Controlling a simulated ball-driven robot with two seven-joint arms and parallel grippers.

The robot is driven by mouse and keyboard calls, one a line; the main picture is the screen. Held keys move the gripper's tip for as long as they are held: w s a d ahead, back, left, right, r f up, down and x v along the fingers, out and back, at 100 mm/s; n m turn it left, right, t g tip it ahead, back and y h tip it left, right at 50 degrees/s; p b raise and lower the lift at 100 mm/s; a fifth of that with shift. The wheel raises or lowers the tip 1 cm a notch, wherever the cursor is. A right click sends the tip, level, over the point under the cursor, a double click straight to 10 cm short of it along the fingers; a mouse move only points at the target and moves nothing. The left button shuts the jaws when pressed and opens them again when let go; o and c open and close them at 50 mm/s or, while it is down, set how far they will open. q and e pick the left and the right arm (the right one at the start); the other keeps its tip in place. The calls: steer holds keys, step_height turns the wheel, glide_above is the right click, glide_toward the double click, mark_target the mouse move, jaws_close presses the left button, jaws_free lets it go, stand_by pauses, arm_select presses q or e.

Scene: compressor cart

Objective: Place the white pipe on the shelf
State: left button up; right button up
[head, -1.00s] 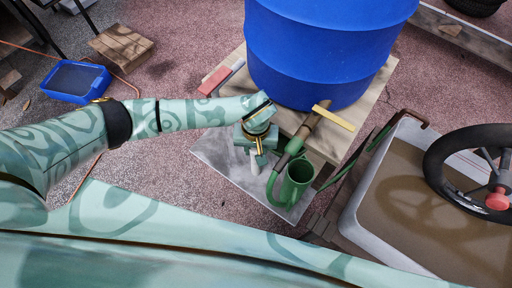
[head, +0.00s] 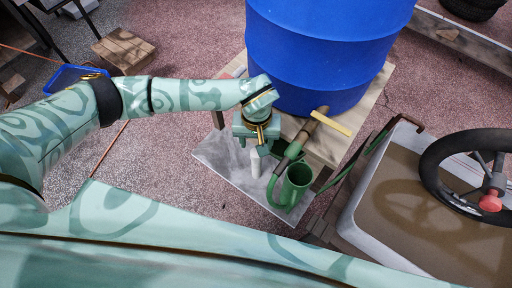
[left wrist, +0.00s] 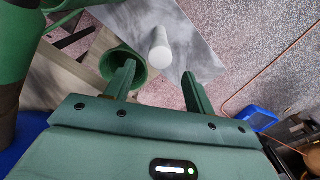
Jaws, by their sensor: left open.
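The white pipe (head: 256,167) is a short, plain white cylinder on a grey marbled slab (head: 222,158), beside a green watering can (head: 295,184). It looks upright in the head view. My left gripper (head: 258,147) is over the slab, close above the pipe, and partly hides its top. In the left wrist view the left gripper (left wrist: 158,73) is open and empty. The pipe (left wrist: 160,47) shows ahead of the gap between the fingers, with no visible contact. I cannot tell which surface is the shelf; the slab may be it. My right gripper does not show.
A blue barrel (head: 325,50) stands on a wooden platform (head: 340,135) behind the slab. A tap with a yellow handle (head: 333,121) juts out close to my gripper. A grey tub (head: 385,215) with a black wheel (head: 435,170) stands at right.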

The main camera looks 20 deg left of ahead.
arm_select(q)
step_height(320, 180, up, 5)
steer(key=shift+f+p, duration=0.1)
steer(key=shift+p, duration=0.25)
